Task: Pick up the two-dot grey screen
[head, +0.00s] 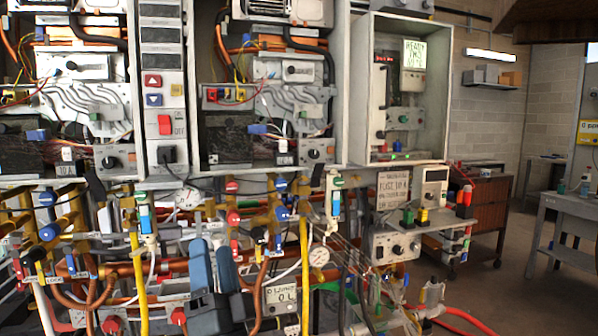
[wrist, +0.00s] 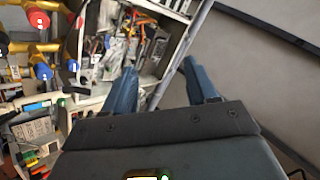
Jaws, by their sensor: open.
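Several grey screens show, and I cannot make out two dots on any of them.
Copper pipes, yellow hoses (head: 304,270), valves and cables crowd the area around my gripper. A round gauge (head: 319,256) is to its right. Open heater cabinets (head: 340,90) hang above. Free floor lies at the right, before a grey table (head: 570,206).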

